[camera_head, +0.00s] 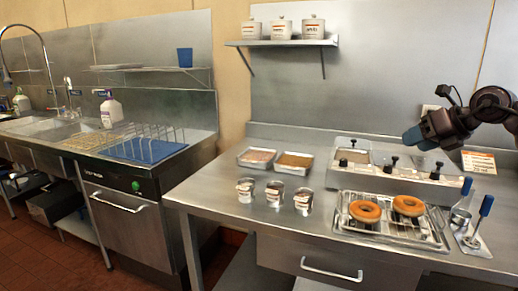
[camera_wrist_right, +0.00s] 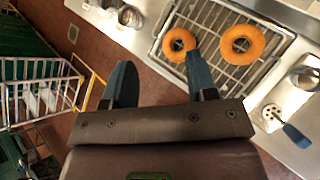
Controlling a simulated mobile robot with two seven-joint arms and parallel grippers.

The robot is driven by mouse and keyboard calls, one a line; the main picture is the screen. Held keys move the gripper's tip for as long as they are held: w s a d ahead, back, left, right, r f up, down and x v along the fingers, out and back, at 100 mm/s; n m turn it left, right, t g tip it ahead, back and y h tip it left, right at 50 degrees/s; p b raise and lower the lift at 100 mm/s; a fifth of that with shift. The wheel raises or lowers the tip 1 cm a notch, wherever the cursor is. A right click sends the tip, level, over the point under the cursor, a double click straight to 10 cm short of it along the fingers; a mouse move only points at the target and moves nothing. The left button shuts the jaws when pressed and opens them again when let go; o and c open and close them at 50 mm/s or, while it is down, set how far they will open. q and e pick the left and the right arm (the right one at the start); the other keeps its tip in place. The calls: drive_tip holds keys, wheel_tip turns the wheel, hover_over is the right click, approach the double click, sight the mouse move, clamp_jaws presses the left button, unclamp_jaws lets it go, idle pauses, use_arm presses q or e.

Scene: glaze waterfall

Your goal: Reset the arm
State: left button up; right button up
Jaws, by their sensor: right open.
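My right gripper (camera_head: 416,136) is raised at the right of the head view, above the back of the steel worktable. In the right wrist view its two blue fingers (camera_wrist_right: 160,78) stand apart with nothing between them. One fingertip overlaps the edge of a donut in that picture, but the gripper is well above it. My left arm and gripper do not show.
Two donuts (camera_head: 409,206) lie on a wire rack (camera_head: 391,235) on the worktable (camera_head: 215,197). Blue-handled tools (camera_head: 486,206) lie to its right. Three small tins (camera_head: 274,194) and two shallow trays (camera_head: 257,158) stand left. A shelf (camera_head: 281,42) hangs above.

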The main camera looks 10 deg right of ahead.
drive_tip(key=w+a+m+t+y, duration=0.1)
drive_tip(key=a+t+y, duration=0.1)
drive_tip(key=a+y, duration=0.65)
drive_tip(key=s+a+f+m+t+h+p, duration=0.1)
drive_tip(key=s+a+f+m+t+h, duration=0.1)
drive_tip(key=a+f+m+t, duration=0.6)
drive_tip(key=s+f+m+g+h+p, duration=0.15)
drive_tip(key=s+f+m+h, duration=0.25)
drive_tip(key=s+f+m, duration=0.45)
drive_tip(key=s+f+m+g+h, duration=0.2)
drive_tip(key=s+f+m+h, duration=0.3)
drive_tip(key=f+m, duration=0.7)
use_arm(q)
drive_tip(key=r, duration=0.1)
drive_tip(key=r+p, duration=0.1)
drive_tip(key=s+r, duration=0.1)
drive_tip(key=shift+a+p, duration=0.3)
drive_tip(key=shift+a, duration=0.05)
use_arm(e)
drive_tip(key=s+a+f+m+g+h, duration=0.1)
drive_tip(key=s+f+m+g, duration=0.1)
drive_tip(key=s+f, duration=0.6)
drive_tip(key=s+a+f+m+g+h, duration=0.1)
drive_tip(key=s+f+m, duration=0.3)
drive_tip(key=s+f, duration=0.4)
drive_tip(key=s+g, duration=0.1)
drive_tip(key=s, duration=0.6)
drive_tip(key=shift+a, duration=0.2)
